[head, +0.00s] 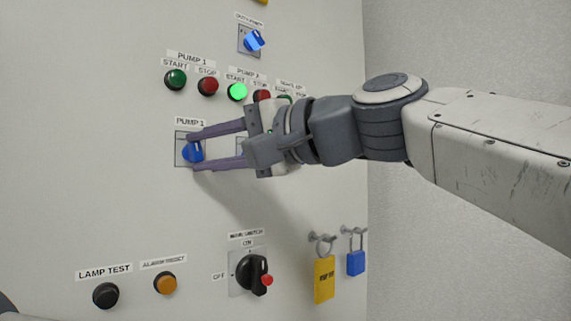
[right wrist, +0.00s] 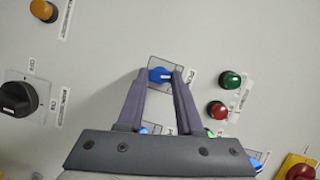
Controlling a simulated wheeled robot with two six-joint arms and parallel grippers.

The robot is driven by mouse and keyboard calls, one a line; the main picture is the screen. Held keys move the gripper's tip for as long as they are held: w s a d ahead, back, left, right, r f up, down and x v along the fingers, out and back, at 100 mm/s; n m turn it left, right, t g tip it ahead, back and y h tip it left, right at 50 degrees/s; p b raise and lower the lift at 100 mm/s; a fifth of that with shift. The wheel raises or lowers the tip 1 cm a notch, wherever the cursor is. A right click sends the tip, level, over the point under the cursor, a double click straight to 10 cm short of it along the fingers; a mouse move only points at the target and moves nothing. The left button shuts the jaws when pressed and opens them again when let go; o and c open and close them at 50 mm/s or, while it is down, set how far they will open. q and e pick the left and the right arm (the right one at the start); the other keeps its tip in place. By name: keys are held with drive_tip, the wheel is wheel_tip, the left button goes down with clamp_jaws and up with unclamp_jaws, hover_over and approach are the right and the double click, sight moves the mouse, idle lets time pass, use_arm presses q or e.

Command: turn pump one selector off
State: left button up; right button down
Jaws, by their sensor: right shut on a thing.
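The pump 1 selector is a blue knob (head: 193,151) on a square plate under the "PUMP 1" label, on the left-middle of the panel in the head view. My right gripper (head: 192,152) reaches in from the right and is shut on this knob, with one finger above it and one below. In the right wrist view the blue knob (right wrist: 160,74) shows between the two fingertips (right wrist: 160,76). The fingers cover part of the knob, so its exact pointing is hard to read. A corner of a dark rounded part shows at the lower left of the head view; my left gripper does not show.
Above are green and red buttons (head: 208,86), a lit green button (head: 237,92) and another blue selector (head: 254,41). Below are a black main switch (head: 252,273), lamp test (head: 106,295) and orange button (head: 165,283). A yellow tag (head: 324,279) and blue padlock (head: 356,263) hang at right.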

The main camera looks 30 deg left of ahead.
drive_tip(key=shift+w+f+m+y+b, duration=0.15)
drive_tip(key=shift+m+y+b, duration=0.25)
drive_tip(key=shift+m+b, duration=0.55)
drive_tip(key=shift+m, duration=0.25)
drive_tip(key=c, duration=0.6)
unclamp_jaws()
drive_tip(key=shift+o, duration=0.2)
drive_tip(key=shift+d, duration=0.15)
drive_tip(key=d+b, duration=0.4)
drive_tip(key=d, duration=0.6)
drive_tip(key=shift+d, duration=0.1)
